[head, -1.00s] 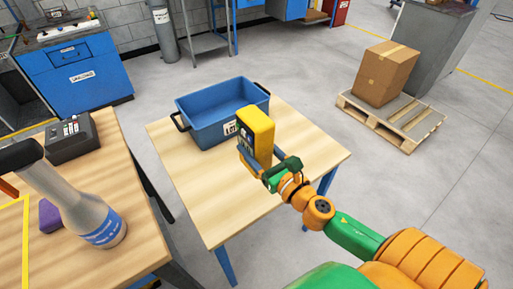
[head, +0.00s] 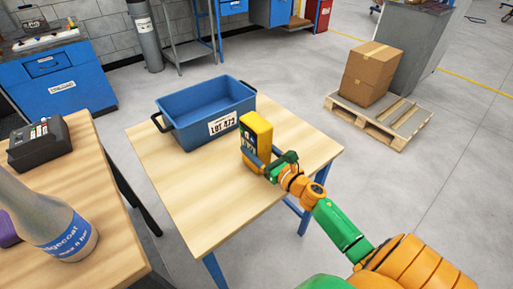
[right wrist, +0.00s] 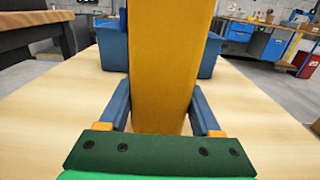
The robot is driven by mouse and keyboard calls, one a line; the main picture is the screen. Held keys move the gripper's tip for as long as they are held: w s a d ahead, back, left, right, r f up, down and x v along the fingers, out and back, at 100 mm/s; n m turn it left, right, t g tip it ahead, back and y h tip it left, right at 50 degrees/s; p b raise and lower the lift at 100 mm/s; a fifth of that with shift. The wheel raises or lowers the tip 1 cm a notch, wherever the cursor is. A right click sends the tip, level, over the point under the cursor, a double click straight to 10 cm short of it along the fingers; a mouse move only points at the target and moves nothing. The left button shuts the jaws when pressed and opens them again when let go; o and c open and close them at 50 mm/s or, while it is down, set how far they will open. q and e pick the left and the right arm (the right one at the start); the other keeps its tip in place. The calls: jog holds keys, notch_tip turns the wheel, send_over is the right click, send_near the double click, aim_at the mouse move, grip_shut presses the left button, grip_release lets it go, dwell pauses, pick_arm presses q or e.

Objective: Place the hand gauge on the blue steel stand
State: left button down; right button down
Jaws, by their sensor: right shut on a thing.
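The hand gauge is a yellow block with a dark face (head: 257,131). My right gripper (head: 259,157) is shut on it and holds it upright at the wooden top of the small table with blue steel legs (head: 205,213). I cannot tell whether its base touches the top. In the right wrist view the gauge's yellow back (right wrist: 168,70) stands between the blue fingers of the gripper (right wrist: 162,108). The gauge hides part of the blue bin there. My left gripper is not in view.
The table's front is clear. A workbench (head: 95,195) at left holds a spray bottle (head: 45,220) and a black box (head: 40,143).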

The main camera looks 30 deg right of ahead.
jog(key=shift+c, duration=0.4)
grip_release()
jog(key=shift+s+r+p, duration=0.1)
jog(key=shift+r+p, duration=0.1)
jog(key=shift+p, duration=0.2)
jog(key=s, duration=0.3)
jog(key=s+b, duration=0.1)
jog(key=s, duration=0.6)
jog(key=shift+s+d+f, duration=0.2)
jog(key=shift+s+d, duration=0.2)
jog(key=shift+s+r, duration=0.15)
jog(key=shift+s, duration=0.4)
